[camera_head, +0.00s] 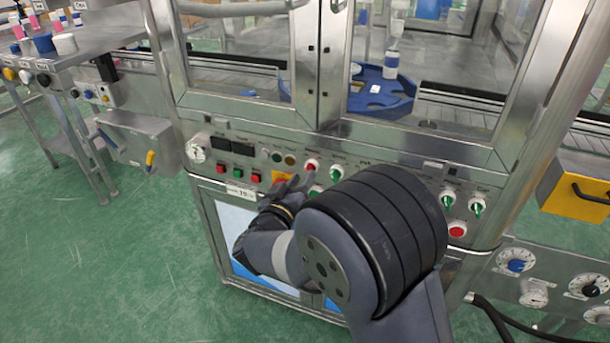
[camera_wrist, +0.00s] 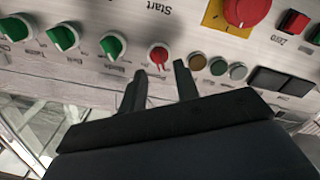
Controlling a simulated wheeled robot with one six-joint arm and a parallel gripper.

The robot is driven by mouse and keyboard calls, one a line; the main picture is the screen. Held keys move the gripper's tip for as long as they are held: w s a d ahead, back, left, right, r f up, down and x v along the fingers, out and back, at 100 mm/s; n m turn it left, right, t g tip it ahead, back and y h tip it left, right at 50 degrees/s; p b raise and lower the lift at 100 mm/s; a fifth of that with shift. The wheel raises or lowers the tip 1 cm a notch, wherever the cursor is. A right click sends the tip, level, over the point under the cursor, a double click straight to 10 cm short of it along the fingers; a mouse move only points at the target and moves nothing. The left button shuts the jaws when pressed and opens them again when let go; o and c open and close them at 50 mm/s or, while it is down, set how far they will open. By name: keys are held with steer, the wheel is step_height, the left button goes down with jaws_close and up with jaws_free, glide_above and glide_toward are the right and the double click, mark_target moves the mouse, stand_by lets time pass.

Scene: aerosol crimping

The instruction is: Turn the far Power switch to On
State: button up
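A small red rotary switch (camera_wrist: 158,55) sits on the steel control panel, and it also shows in the head view (camera_head: 311,164). I cannot read its label, so I cannot confirm that it is the Power switch. My gripper (camera_wrist: 159,68) is open and empty, with one fingertip on each side of the red switch in the wrist view. The tips look close to it; whether they touch cannot be told. In the head view my arm hides most of my gripper and the middle of the panel.
Green rotary switches (camera_wrist: 113,45) line up beside the red one. A large red button on a yellow plate (camera_wrist: 216,16) and brown and green round indicators (camera_wrist: 197,62) are close by. Glass cabinet doors (camera_head: 244,60) stand above the panel. A yellow box (camera_head: 575,187) juts out at right.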

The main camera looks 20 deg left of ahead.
steer(key=shift+w+d, duration=0.1)
steer(key=shift+w, duration=1.25)
steer(key=shift+c, duration=0.3)
jaws_close()
